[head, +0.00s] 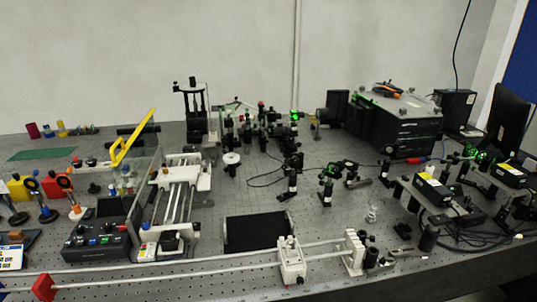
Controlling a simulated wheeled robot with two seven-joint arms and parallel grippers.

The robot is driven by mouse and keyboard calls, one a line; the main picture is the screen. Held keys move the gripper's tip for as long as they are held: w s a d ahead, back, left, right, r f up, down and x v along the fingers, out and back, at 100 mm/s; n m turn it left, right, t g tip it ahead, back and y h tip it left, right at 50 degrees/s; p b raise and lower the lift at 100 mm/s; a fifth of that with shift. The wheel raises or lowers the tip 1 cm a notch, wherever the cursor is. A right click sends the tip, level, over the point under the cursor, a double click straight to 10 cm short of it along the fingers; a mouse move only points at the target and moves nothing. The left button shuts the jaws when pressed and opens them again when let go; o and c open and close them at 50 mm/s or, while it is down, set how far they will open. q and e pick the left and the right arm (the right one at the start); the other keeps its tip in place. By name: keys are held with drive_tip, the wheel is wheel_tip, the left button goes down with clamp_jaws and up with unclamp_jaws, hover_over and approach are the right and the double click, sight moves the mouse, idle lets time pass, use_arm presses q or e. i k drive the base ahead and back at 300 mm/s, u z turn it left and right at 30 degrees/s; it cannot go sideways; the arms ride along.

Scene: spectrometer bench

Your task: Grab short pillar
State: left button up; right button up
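No gripper shows in the head view. Several upright posts stand on the grey bench, and I cannot tell which one is the short pillar. A short black cylinder (429,238) stands at the right, beside dark cables. Small dark cylinders (371,257) stand close together at the front, just right of a white rail's end block. Taller black posts with white parts (292,180) stand near the middle, and another post (327,188) stands to their right.
The perforated bench (215,235) is crowded. A long white rail (200,273) with a white carriage (291,262) crosses the front. A black box (398,125) stands at the back right. A black pad (258,233) lies at front centre. Cables (480,240) lie at the right.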

sight(371, 217)
drive_tip(key=u, duration=0.05)
drive_tip(key=k, duration=1.05)
drive_tip(key=z, duration=1.1)
drive_tip(key=i, duration=1.45)
drive_tip(key=u, duration=0.6)
